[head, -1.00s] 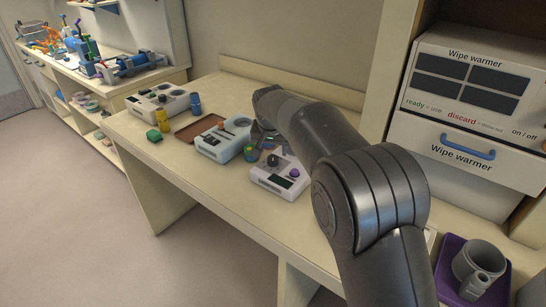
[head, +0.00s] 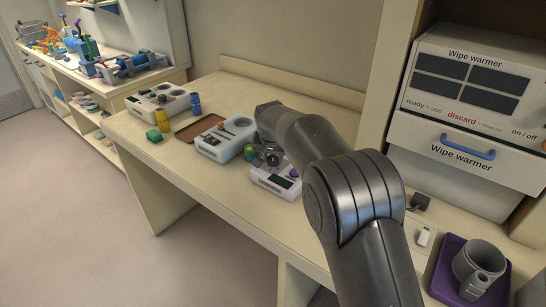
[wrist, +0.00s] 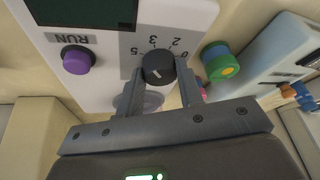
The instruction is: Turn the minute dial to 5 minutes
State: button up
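The minute dial (wrist: 158,68) is a dark round knob with a thin light line on its face. It sits on a white device (wrist: 110,55) with printed numbers 0, 2, 3 and 5, seen upside down in the wrist view. My gripper (wrist: 159,75) is open, with one finger on each side of the dial. The fingertips are close to it; firm contact does not show. A purple RUN button (wrist: 78,60) and a dark screen (wrist: 85,8) are on the same device. In the head view the device (head: 270,187) is partly hidden under my gripper (head: 268,160).
A pale blue device (head: 222,142) stands left of the white one. A round green and blue object (wrist: 220,62) is close beside my right finger in the wrist view. A brown tray (head: 197,127) is farther left. The front counter strip is clear.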

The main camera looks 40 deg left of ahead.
jog(key=c, duration=0.4)
jog(key=shift+w+d+n+y, duration=0.15)
jog(key=shift+n+y, duration=0.15)
jog(key=shift+n, duration=0.6)
jog(key=shift+c, duration=0.2)
jog(key=shift+n+g+y, duration=0.3)
jog(key=shift+n+g, duration=0.3)
jog(key=shift+n, duration=0.9)
jog(key=o, duration=1)
jog(key=shift+c, duration=0.2)
jog(key=shift+r, duration=0.1)
jog(key=v, duration=1)
jog(key=shift+r, duration=0.3)
jog(key=shift+d, duration=0.1)
